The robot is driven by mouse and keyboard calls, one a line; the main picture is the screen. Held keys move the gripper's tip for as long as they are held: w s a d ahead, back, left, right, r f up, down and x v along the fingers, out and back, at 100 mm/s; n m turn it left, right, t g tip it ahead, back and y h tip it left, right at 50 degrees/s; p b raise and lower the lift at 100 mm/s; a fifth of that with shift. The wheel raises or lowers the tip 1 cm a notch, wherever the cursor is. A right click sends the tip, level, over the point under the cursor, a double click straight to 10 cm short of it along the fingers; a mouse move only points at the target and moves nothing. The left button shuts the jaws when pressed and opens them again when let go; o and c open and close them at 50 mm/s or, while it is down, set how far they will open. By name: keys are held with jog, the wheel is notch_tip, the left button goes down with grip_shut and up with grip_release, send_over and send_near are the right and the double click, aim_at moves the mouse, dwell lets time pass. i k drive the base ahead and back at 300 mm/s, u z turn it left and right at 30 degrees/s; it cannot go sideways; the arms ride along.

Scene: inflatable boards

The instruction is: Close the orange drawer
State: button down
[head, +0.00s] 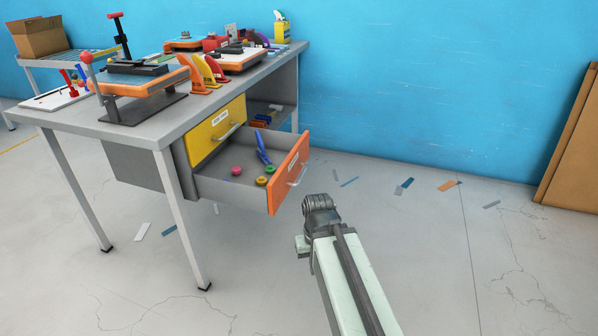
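The orange drawer (291,171) is pulled well out of the grey desk, below a shut yellow drawer (216,130). Its orange front has a silver handle (297,176) and faces right. Inside it lie a blue tool (263,148) and several small round pieces, one of them pink (236,170). My arm rises from the bottom of the head view and ends near the drawer front, at its lower right. It appears apart from the drawer. My gripper's fingers are not clearly visible; only the dark joint at the arm's end shows.
The grey desk (60,122) carries orange-based presses, coloured fins (205,72) and a yellow container (282,30). Its white legs reach the floor at left. Brown panels (572,150) lean on the blue wall at right. The floor right of the drawer is open, with scattered flat scraps.

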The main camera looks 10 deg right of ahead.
aim_at(288, 152)
jog(key=u, duration=0.75)
jog(key=i, duration=0.4)
jog(key=u, duration=0.05)
